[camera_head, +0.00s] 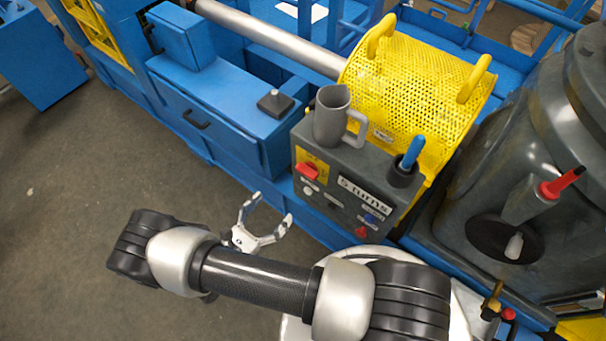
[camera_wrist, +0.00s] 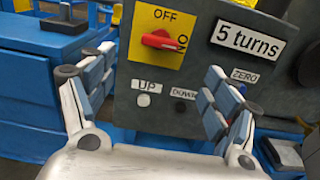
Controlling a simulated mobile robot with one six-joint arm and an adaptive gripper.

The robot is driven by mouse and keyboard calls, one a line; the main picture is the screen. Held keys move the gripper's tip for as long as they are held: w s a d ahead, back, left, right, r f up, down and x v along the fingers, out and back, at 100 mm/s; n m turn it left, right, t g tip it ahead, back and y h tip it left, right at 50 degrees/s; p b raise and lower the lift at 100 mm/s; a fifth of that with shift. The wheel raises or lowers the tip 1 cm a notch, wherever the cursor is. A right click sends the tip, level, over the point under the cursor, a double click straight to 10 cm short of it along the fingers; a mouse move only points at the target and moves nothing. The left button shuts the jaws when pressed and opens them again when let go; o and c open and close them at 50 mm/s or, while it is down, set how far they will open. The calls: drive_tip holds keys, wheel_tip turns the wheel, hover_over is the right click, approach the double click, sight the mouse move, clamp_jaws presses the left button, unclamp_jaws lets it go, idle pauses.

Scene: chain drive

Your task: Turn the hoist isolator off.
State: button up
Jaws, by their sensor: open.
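The hoist isolator is a red rotary knob (camera_head: 307,171) on a yellow plate at the upper left of the grey control box (camera_head: 345,215). In the wrist view the knob (camera_wrist: 159,40) lies nearly horizontal, in line with the ON mark at its right; OFF is printed above it. My gripper (camera_head: 271,207) is in front of the box, left of and below the knob in the head view. It is open and empty. In the wrist view its fingers (camera_wrist: 160,65) stand wide apart either side of the knob's column, apart from the knob.
White UP (camera_wrist: 143,100) and dark DOWN (camera_wrist: 180,106) buttons sit below the isolator. A "5 turns" label (camera_wrist: 250,38) is to its right. A grey mug (camera_head: 331,118) and a holder with a blue-handled tool (camera_head: 404,172) stand on the box. A yellow mesh guard (camera_head: 425,85) is behind.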

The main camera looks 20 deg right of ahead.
sight(304, 174)
drive_tip(key=b+x, duration=0.2)
drive_tip(key=x, duration=1.2)
drive_tip(key=shift+w+d, duration=0.2)
drive_tip(key=shift+d, duration=0.05)
drive_tip(key=shift+c, duration=0.4)
drive_tip(key=shift+f, duration=0.1)
drive_tip(key=c, duration=1)
